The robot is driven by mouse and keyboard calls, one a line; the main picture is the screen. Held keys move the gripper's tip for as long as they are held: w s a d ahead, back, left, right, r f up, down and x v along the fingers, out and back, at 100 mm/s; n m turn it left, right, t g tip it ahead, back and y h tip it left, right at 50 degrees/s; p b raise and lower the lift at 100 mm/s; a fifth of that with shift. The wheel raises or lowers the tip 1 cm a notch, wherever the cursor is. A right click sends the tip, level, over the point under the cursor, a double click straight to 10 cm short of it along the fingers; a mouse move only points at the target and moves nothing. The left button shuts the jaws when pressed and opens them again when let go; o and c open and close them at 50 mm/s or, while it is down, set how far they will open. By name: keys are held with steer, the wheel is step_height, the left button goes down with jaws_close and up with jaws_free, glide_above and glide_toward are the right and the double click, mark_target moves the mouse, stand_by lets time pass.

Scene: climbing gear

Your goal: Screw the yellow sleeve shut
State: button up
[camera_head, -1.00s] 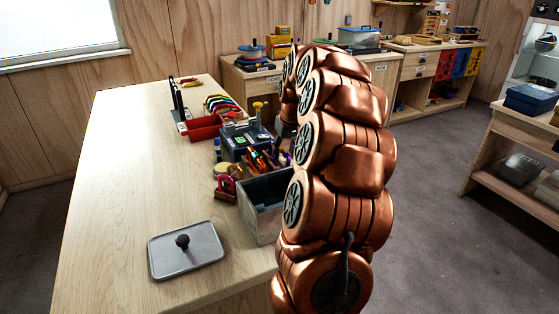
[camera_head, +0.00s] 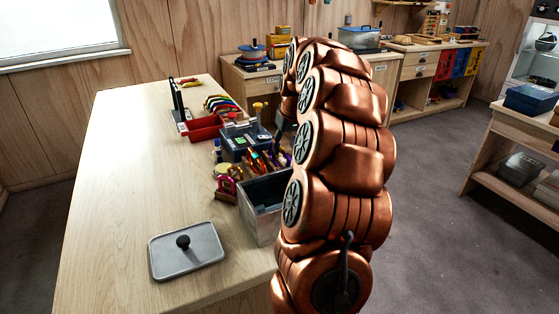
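A small yellow piece (camera_head: 258,106) stands upright at the back of a dark blue-grey box (camera_head: 236,148) on the table. It is too small to tell whether this is the yellow sleeve or how far any sleeve is screwed. My gripper (camera_head: 281,137) shows only as a dark sliver at the left edge of my copper arm, just right of the box and above several coloured items (camera_head: 262,162). Its fingertips and anything between them are hidden or too small to make out.
A grey open-topped bin (camera_head: 257,222) stands at the table's right edge. A red tray (camera_head: 203,128) and several coloured loops (camera_head: 220,104) are farther back. The table's (camera_head: 120,180) left side is clear.

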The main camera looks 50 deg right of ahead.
steer(key=shift+r, duration=0.4)
steer(key=shift+w+a, duration=0.2)
steer(key=shift+a, duration=0.4)
steer(key=shift+w+a, duration=0.2)
steer(key=shift+a, duration=0.35)
steer(key=shift+f+b, duration=0.2)
steer(key=shift+b, duration=0.15)
steer(key=shift+d+f+b, duration=0.25)
steer(key=shift+f, duration=0.4)
steer(key=shift+d+f+b, duration=0.2)
steer(key=shift+f+b, duration=0.05)
steer(key=shift+f, duration=0.35)
steer(key=shift+s+d, duration=0.3)
steer(key=shift+d, duration=0.45)
